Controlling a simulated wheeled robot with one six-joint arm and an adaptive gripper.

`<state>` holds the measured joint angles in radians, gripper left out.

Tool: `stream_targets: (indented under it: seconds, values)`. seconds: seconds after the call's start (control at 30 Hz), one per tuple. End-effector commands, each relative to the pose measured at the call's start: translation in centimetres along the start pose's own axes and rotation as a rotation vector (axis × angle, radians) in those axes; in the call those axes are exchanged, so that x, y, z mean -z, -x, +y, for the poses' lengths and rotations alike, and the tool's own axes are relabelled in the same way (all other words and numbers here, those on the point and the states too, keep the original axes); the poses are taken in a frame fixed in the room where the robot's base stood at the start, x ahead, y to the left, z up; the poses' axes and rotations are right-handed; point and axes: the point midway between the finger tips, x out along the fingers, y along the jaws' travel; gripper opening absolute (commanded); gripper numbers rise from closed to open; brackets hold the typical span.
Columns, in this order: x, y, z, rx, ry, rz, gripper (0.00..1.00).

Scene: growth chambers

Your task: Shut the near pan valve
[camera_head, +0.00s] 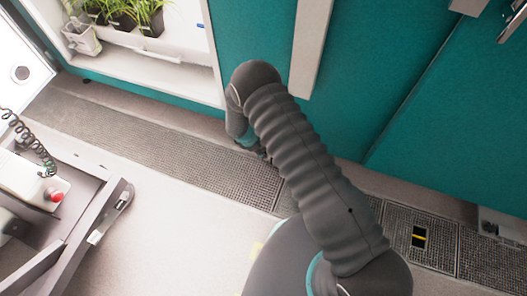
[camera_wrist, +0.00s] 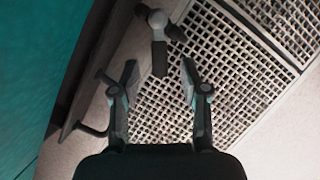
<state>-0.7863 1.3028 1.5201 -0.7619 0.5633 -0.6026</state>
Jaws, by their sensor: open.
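In the wrist view, a valve-like fitting (camera_wrist: 158,22) with a pale round hub and dark arms sits beyond my fingertips, above a floor grating. One dark arm points down toward the gap between my fingers. I take this to be the near pan valve; the pictures carry no label. My gripper (camera_wrist: 159,72) is open and empty, with one finger on each side of that gap, apart from the fitting. In the head view my arm covers the fitting and most of my gripper, low by the teal wall.
A dark bent bar (camera_wrist: 88,128) lies left of my fingers by the teal wall (camera_wrist: 30,60). Floor grating (camera_head: 200,157) runs along the wall. A small metal fitting (camera_head: 490,227) sits at the right. A plant shelf (camera_head: 150,68) and a cart (camera_head: 75,215) stand left; the floor between is clear.

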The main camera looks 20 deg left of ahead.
Motion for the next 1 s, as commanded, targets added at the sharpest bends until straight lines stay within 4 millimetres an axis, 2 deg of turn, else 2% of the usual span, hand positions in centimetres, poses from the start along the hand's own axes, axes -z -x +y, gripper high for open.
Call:
stream_targets:
  seconds: [0.2, 0.5, 0.53, 0.7, 1.0]
  values:
    - [0.0, -1.6, 0.0, 0.000, -0.001, 0.000, 0.45]
    - [0.0, -1.8, 0.0, 0.000, -0.001, 0.000, 0.45]
    - [0.0, -1.8, 0.0, 0.000, -0.001, 0.000, 0.40]
    - [0.0, -1.8, 0.0, 0.000, -0.001, 0.000, 0.00]
    - [-0.1, -1.9, 0.1, 0.007, -0.018, -0.001, 0.00]
